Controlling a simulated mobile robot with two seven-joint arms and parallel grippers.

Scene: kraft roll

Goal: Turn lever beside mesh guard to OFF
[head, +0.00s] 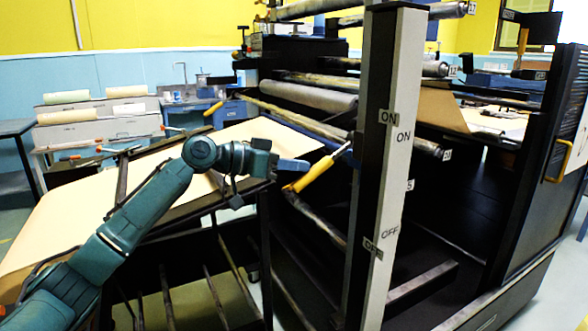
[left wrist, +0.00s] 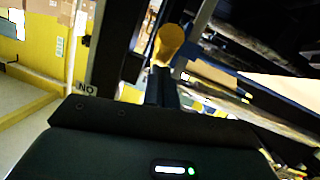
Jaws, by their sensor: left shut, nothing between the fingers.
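The lever (head: 316,172) has a yellow grip and a metal rod. It slants down and left from the dark post, a little below the ON labels (head: 403,137) and well above the OFF labels (head: 390,233). My left gripper (head: 304,166) is shut and empty, its tips close to the yellow grip. I cannot tell if they touch. In the left wrist view the grip's round yellow end (left wrist: 170,42) shows just beyond the fingers (left wrist: 163,88). A dark guard panel (head: 540,150) with a yellow handle stands at far right. My right gripper is not in view.
The light post (head: 397,190) carrying the labels stands right of the lever. Rollers (head: 310,97) cross the machine behind. A paper-covered table (head: 80,210) lies under my left arm. Open dark frame space is below the lever.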

